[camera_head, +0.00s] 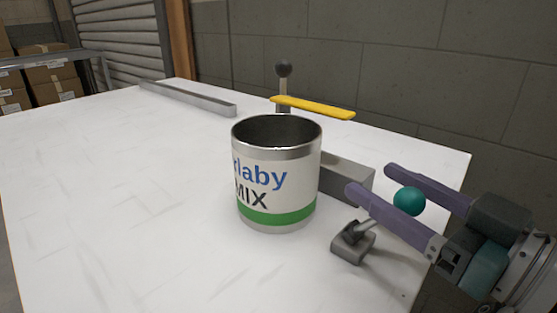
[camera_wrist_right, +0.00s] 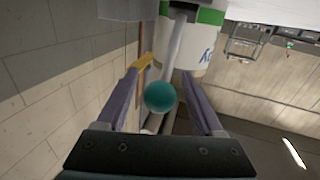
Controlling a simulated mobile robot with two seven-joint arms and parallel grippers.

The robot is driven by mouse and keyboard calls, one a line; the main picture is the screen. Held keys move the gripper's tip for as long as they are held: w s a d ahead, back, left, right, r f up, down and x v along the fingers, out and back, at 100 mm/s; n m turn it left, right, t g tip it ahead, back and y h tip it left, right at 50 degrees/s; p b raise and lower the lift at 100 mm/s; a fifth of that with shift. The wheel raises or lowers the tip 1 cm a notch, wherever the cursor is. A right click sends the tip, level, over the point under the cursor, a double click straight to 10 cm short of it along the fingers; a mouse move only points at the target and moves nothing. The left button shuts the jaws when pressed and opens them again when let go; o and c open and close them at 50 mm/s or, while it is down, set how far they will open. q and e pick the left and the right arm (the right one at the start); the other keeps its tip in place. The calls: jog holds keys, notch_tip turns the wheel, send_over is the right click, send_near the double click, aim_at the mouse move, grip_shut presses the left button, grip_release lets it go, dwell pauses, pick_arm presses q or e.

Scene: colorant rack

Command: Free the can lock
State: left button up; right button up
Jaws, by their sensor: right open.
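The can lock is a small grey base (camera_head: 353,246) with a short lever that ends in a teal ball knob (camera_head: 409,201). My right gripper (camera_head: 371,180) is open, with its purple fingers on either side of the knob. The knob also shows between the fingers in the right wrist view (camera_wrist_right: 160,97); I cannot tell whether either finger touches it. The open metal can (camera_head: 277,180), with a white label and green band, stands upright left of the lock; part of it shows in the wrist view (camera_wrist_right: 200,42). My left gripper is not in view.
A yellow bar (camera_head: 312,107) and a post with a dark ball (camera_head: 283,69) are behind the can. A grey block (camera_head: 346,178) is beside it. A metal rail (camera_head: 187,99) lies at the table's back left. The white table (camera_head: 110,190) is clear on the left.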

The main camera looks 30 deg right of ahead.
jog(key=shift+w, duration=0.3)
grip_shut()
dwell(0.4)
dwell(0.9)
